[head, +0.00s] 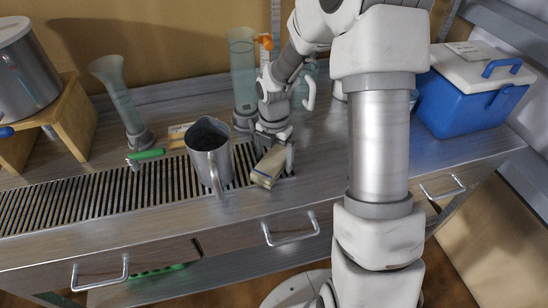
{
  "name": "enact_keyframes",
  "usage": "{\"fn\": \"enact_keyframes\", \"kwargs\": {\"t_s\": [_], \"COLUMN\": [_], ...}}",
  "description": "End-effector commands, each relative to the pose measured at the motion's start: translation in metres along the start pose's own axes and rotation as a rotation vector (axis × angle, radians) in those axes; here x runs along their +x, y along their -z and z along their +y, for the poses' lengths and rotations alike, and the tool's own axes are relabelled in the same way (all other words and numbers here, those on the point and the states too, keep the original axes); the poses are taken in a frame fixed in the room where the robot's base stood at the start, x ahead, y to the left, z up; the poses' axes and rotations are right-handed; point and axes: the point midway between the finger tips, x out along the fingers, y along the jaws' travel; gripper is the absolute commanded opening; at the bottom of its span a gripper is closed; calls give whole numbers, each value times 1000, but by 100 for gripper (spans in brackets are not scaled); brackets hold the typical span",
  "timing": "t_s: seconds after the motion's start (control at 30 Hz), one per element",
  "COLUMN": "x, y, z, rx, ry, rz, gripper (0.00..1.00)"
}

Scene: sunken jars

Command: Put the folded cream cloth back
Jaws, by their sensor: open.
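A folded cream cloth (268,168) with a darker side edge lies at the right end of the slotted drain grate, just right of a grey metal pitcher. My gripper (272,148) is low over the far end of the cloth, pointing down, with its jaws open. The fingertips are partly hidden by the cloth and the gripper body, so I cannot tell whether they touch it.
The metal pitcher (211,152) stands close left of my gripper. Tall glass vessels (243,75) stand behind it. A green-handled tool (146,155) and a small tan block (179,134) lie left. A blue cooler (465,95) stands right. The front counter strip is clear.

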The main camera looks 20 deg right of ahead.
Motion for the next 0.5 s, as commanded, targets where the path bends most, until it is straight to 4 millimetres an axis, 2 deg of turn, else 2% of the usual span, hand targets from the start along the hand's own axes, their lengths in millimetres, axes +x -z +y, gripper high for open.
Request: {"fn": "enact_keyframes", "kwargs": {"t_s": [0.4, 0.5], "x": [-85, -101], "y": [-1, -1], "z": [1, 0], "rx": [1, 0], "ry": [-4, -3], "rz": [-4, -3], "gripper": [100, 100]}}
